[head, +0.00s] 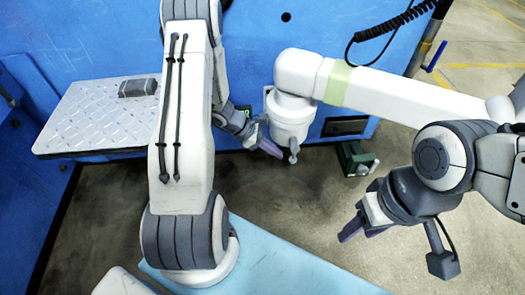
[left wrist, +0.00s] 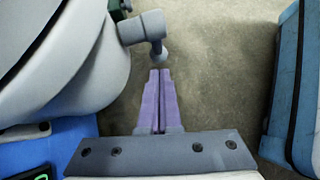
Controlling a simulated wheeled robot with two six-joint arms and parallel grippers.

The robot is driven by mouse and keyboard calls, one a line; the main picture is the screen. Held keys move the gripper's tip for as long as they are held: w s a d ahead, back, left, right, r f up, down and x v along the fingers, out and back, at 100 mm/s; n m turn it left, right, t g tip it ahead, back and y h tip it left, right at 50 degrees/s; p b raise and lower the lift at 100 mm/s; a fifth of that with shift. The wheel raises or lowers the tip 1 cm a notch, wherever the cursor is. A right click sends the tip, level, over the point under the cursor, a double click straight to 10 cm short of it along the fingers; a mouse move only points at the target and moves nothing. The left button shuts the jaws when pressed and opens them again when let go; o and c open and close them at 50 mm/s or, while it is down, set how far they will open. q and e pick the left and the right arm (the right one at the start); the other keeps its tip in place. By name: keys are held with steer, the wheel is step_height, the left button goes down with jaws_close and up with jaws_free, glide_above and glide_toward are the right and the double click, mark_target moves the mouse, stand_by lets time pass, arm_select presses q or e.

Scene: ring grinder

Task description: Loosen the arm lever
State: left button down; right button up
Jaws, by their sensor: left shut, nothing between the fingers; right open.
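The white machine arm (head: 385,88) with a pale green band ends in a rounded white head (head: 290,118). A small grey arm lever (head: 293,153) hangs from the bottom of that head. In the left wrist view the lever (left wrist: 143,28) sticks out from the big white housing (left wrist: 60,50), and its knob end lies just beyond my fingertips. My left gripper (head: 271,148) has its purple fingers pressed together and empty, close to the lever's left side; it also shows in the left wrist view (left wrist: 160,100). Whether it touches the lever, I cannot tell. My right gripper (head: 352,232) is open and empty, lower right.
A blue machine wall (head: 330,25) stands behind. A metal tread plate (head: 85,115) with a grey block (head: 137,87) is at the left. A green boxy part (head: 352,158) sits right of the lever. Concrete floor below is open.

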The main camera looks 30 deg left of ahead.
arm_select(q)
steer(key=shift+w+d+b, duration=0.15)
steer(key=shift+w+d, duration=0.05)
steer(key=shift+d, duration=0.3)
steer(key=shift+w+d+b, duration=0.15)
steer(key=shift+w+d, duration=0.05)
steer(key=shift+d, duration=0.25)
steer(key=shift+f+h+b, duration=0.15)
steer(key=shift+h+b, duration=0.25)
